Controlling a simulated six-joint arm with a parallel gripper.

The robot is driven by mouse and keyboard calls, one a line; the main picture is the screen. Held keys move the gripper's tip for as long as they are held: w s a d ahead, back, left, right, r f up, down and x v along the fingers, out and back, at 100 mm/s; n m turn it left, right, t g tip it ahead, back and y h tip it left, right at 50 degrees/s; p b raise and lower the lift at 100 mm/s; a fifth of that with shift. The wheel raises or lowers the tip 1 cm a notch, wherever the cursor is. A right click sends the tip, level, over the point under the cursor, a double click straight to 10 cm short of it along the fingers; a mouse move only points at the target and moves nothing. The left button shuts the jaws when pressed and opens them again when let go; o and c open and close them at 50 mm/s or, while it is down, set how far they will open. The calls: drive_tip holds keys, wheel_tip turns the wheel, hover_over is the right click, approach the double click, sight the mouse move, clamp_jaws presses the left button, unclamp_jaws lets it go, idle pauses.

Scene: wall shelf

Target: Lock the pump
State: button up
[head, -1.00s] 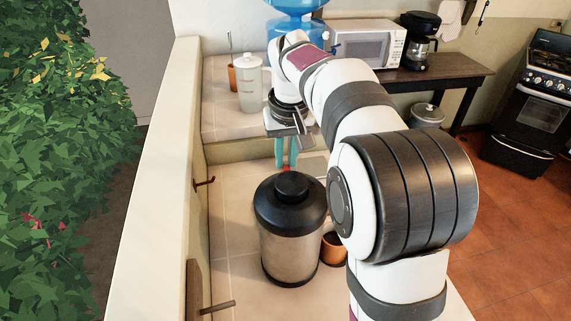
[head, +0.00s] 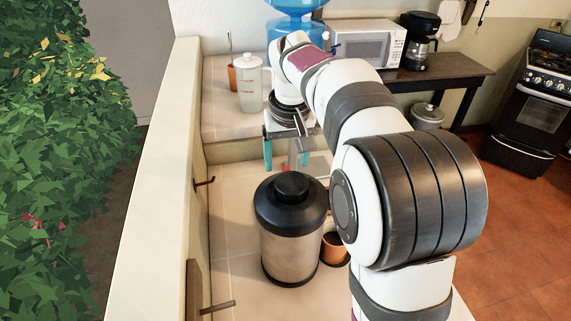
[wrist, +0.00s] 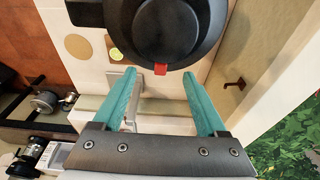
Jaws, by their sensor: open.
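The pump is a steel flask (head: 290,245) with a black domed lid, standing upright on the tiled ledge in the head view. Its black lid also fills the top of the wrist view (wrist: 200,22). A small red tab (wrist: 160,69) sticks out from the lid's rim and shows behind the lid in the head view (head: 287,168). My gripper (head: 285,157) is above and behind the lid, pointing down. Its teal fingers are wide apart and empty. In the wrist view my gripper (wrist: 158,71) has one finger to each side of the red tab, apart from it.
A small orange cup (head: 334,248) stands close to the right of the flask. A lidded clear pitcher (head: 250,83) stands on the raised step behind. A low wall (head: 155,180) with metal hooks runs along the left. The ledge left of the flask is clear.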

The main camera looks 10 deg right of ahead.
sight(287, 169)
drive_tip(key=shift+r, duration=3.5)
drive_tip(key=shift+s, duration=0.1)
drive_tip(key=s+a+f+m, duration=0.1)
drive_tip(key=s+f, duration=0.3)
drive_tip(key=s, duration=0.6)
drive_tip(key=s+a+f+m+g+y, duration=0.1)
drive_tip(key=s+f, duration=0.4)
drive_tip(key=s, duration=0.6)
drive_tip(key=s+a+f+m+g, duration=0.1)
drive_tip(key=s+a+f+m, duration=0.1)
drive_tip(key=s, duration=0.9)
wheel_tip(287, 169, down, 3)
drive_tip(key=shift+s+a+r+m+y, duration=0.1)
drive_tip(key=shift+s+a+m+y, duration=0.25)
drive_tip(key=shift+m, duration=0.35)
drive_tip(key=shift+w+d, duration=0.15)
